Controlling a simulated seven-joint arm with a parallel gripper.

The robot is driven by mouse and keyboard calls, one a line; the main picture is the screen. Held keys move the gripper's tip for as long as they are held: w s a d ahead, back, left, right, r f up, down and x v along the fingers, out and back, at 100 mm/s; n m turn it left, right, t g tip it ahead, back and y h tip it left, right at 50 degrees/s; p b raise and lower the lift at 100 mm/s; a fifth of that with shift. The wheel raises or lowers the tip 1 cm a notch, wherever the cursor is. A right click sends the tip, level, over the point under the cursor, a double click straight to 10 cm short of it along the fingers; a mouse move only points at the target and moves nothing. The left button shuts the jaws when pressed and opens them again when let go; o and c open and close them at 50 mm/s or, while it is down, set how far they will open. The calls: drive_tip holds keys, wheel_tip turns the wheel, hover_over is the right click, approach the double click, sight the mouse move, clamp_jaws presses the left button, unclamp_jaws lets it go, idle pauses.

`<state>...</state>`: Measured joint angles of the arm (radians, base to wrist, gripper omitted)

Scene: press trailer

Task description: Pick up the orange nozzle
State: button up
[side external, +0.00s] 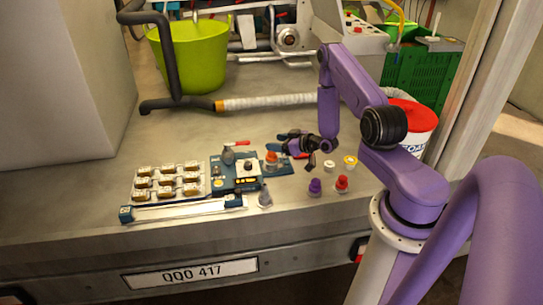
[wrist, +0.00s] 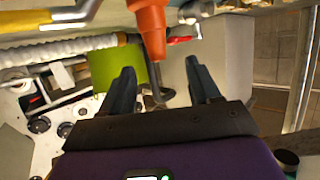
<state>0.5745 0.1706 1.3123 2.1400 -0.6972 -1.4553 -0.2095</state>
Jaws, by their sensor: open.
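The orange nozzle (side external: 271,158) stands upright at the right end of a small blue fixture (side external: 232,184) on the bench. In the wrist view the orange nozzle (wrist: 148,22) shows at the top edge, with its narrow end downward in that inverted picture. My gripper (side external: 284,146) is just right of the nozzle in the side view, low over the bench and pointing left. In the wrist view my gripper (wrist: 160,66) is open, with nothing held between its fingers. The nozzle lies roughly in line with the gap, seemingly beyond the fingertips; I cannot tell the exact distance.
Purple (side external: 315,187), red (side external: 342,184) and grey (side external: 265,197) nozzles stand at the front. A tray of brass pieces (side external: 167,201) lies left. A ribbed hose (side external: 268,102) crosses behind, near a green bucket (side external: 203,55). A white-and-red tub (side external: 418,122) stands right.

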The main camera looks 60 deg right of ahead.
sight(272, 153)
drive_tip(key=shift+f, duration=2.15)
drive_tip(key=x, duration=0.5)
clamp_jaws()
drive_tip(key=shift+r, duration=0.1)
